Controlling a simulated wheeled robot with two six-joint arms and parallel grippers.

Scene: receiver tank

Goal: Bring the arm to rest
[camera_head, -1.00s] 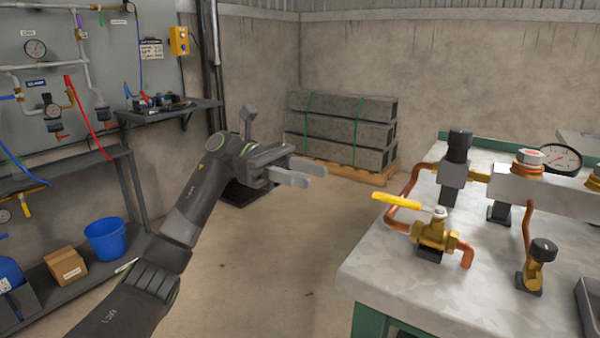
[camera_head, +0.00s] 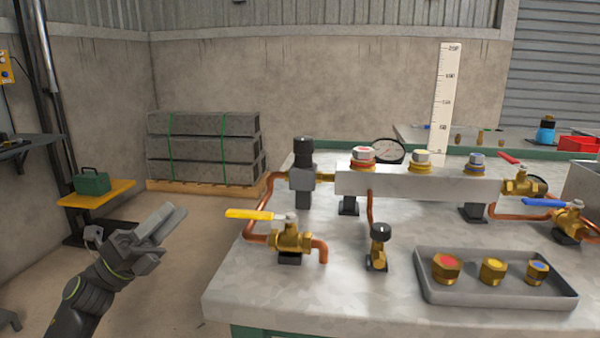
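My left gripper (camera_head: 174,217) is at the lower left of the head view, its arm coming in from the bottom left. Its two fingers point up and to the right, with a narrow gap between them and nothing held. It is in the air left of the workbench (camera_head: 235,290), apart from the bench and its fittings. My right gripper and arm are not in view.
The bench carries a yellow-handled valve (camera_head: 290,238), a manifold block (camera_head: 420,184), a gauge (camera_head: 388,150) and a tray (camera_head: 500,297) with three brass caps. A green toolbox (camera_head: 90,182) sits on a yellow stand (camera_head: 97,195). Stacked blocks (camera_head: 200,150) stand behind. Floor near the gripper looks clear.

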